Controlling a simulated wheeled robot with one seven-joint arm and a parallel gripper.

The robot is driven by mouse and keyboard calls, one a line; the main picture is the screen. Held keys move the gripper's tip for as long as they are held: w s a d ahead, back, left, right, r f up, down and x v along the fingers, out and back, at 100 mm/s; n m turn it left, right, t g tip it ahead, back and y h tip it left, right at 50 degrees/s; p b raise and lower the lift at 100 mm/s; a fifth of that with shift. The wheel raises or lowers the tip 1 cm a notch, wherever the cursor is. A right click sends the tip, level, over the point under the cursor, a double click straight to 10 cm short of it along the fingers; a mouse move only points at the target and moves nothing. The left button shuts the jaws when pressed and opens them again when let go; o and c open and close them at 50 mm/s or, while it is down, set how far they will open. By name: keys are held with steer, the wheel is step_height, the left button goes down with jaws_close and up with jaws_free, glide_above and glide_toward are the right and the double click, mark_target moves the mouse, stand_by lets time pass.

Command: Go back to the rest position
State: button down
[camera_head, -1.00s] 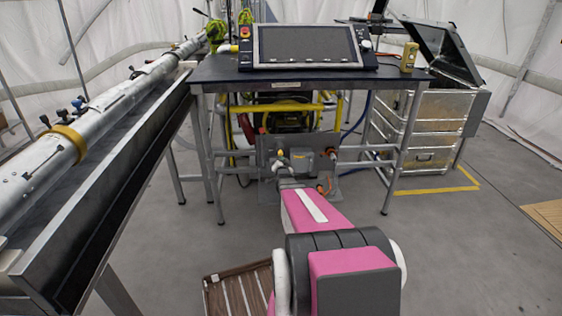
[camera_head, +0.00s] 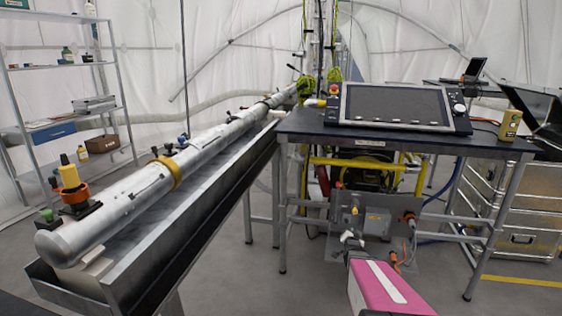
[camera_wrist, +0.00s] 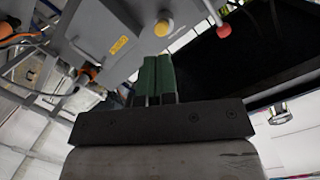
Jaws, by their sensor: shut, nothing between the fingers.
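My gripper (camera_wrist: 156,80) shows in the wrist view with its two green fingers pressed together and nothing between them. It points toward a grey panel (camera_wrist: 115,38) with a yellow knob and orange connectors. In the head view my gripper is not clearly visible; a pink link of my arm shows at the lower right, in front of the grey panel box (camera_head: 367,222) under the table.
A dark table (camera_head: 400,142) carries a control console (camera_head: 392,105) and a yellow handheld device (camera_head: 509,125). A long metal tube (camera_head: 130,190) lies in a trough at left. Shelves (camera_head: 60,75) stand far left. Metal cases (camera_head: 525,205) stand at right. Grey floor (camera_head: 235,275) is open between.

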steer(key=s+a+r+n+g+y, duration=0.1)
steer(key=s+a+n+g, duration=0.3)
steer(key=s+a+g, duration=0.4)
steer(key=s+a+r+n+g+y, duration=0.2)
steer(key=s+a+n+g, duration=0.3)
steer(key=s, duration=0.8)
steer(key=a+g+y, duration=0.1)
steer(key=a+g, duration=0.2)
steer(key=a, duration=0.1)
steer(key=shift+s+a+r, duration=0.15)
steer(key=shift+s+a, duration=0.1)
steer(key=shift+a, duration=0.15)
